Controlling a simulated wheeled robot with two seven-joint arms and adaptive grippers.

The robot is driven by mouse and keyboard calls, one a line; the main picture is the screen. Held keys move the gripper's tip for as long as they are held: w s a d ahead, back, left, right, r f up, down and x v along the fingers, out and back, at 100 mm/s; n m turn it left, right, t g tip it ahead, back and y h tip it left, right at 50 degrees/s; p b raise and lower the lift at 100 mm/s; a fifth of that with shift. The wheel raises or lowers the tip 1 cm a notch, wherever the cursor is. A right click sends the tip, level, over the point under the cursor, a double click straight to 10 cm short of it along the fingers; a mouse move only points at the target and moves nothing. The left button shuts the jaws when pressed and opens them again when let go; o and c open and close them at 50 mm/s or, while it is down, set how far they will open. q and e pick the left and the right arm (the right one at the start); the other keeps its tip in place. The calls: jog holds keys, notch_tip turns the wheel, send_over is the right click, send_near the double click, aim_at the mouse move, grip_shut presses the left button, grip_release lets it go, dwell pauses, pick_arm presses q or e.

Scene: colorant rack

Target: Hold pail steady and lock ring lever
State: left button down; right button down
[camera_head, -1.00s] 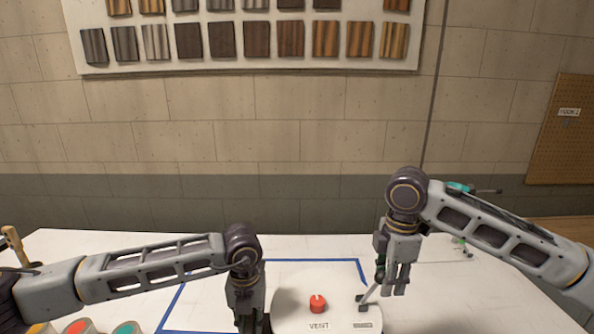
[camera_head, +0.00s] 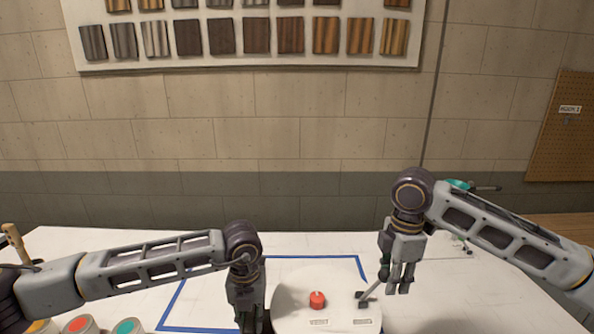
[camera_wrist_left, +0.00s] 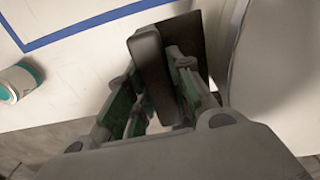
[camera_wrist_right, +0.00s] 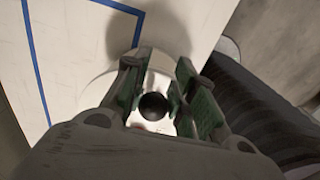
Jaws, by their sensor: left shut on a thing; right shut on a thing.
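The white pail (camera_head: 290,305) stands at the bottom centre, with a red knob (camera_head: 317,300) on its lid. The ring lever (camera_head: 371,291) rises at a slant from a dark base (camera_head: 361,301) at the lid's right. My right gripper (camera_head: 400,284) is shut on the lever's end; its black ball (camera_wrist_right: 153,106) shows between the fingers in the right wrist view. My left gripper (camera_head: 252,322) is at the pail's left side. In the left wrist view it is shut on a dark handle (camera_wrist_left: 152,68), beside the white pail wall (camera_wrist_left: 270,60). The pail's lower part is out of view.
Blue tape (camera_head: 312,260) marks a rectangle on the white table (camera_head: 120,250). Cans with red (camera_head: 78,324) and teal (camera_head: 128,327) tops stand at the lower left. Small items (camera_head: 462,246) lie at the right back. The table is clear behind the pail.

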pick_arm(q)
jog(key=shift+a+f, duration=0.1)
jog(key=shift+a, duration=0.05)
pick_arm(e)
jog(key=shift+d+f, duration=0.1)
jog(key=shift+d, duration=0.1)
jog(key=c, duration=1.2)
grip_release()
jog(key=shift+o, duration=0.5)
jog(key=shift+a, duration=0.1)
pick_arm(q)
jog(key=shift+d, duration=0.2)
pick_arm(e)
notch_tip(320, 180, up, 12)
